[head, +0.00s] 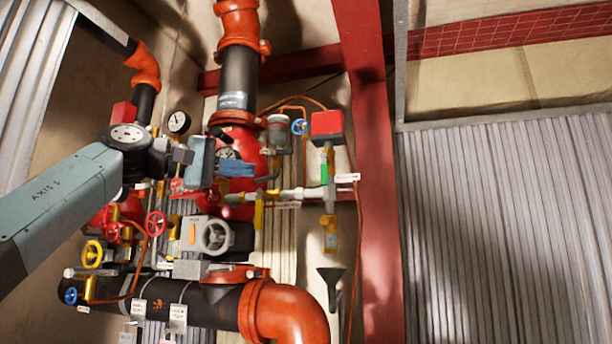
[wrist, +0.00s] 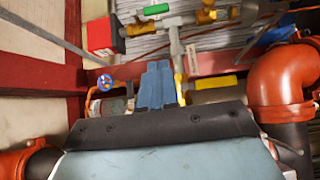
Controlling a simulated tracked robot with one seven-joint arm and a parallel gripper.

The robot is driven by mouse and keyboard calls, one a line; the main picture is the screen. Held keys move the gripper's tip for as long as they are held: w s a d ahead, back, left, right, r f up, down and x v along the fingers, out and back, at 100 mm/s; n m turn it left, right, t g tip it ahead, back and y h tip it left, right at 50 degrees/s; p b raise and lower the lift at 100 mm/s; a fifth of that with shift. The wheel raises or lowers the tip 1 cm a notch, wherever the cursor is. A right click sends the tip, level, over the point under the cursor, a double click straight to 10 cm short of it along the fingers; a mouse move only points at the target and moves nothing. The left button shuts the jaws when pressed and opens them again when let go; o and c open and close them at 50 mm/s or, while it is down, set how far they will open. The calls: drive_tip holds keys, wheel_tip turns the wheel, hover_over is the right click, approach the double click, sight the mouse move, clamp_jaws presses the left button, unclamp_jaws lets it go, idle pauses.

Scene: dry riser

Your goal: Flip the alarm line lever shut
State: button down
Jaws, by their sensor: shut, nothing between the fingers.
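Small valves with levers sit on grey pipework right of my gripper in the head view. A green lever (head: 323,172) stands along the upright pipe below a red box. A yellow lever (head: 258,215) hangs lower left; a yellow lever also shows just past my fingertips in the wrist view (wrist: 180,88). The tags are too small to read, so I cannot tell which is the alarm line lever. My gripper (head: 250,169) is shut and empty, its blue fingers pointing right toward the pipework; they also show in the wrist view (wrist: 158,68). Contact cannot be told.
The red box (head: 327,124) and a blue handwheel (head: 299,127) are close above my fingers. A grey handwheel (head: 215,236) and a large orange elbow (head: 287,312) lie below. A red steel column (head: 372,170) stands right, with corrugated sheeting (head: 505,220) beyond.

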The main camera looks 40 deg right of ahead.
idle(0.3)
approach(324, 175)
drive_tip(key=w+d, duration=0.4)
drive_tip(key=s+d, duration=0.2)
drive_tip(key=s, duration=0.1)
drive_tip(key=shift+d+r, duration=0.1)
drive_tip(key=shift+d, duration=0.05)
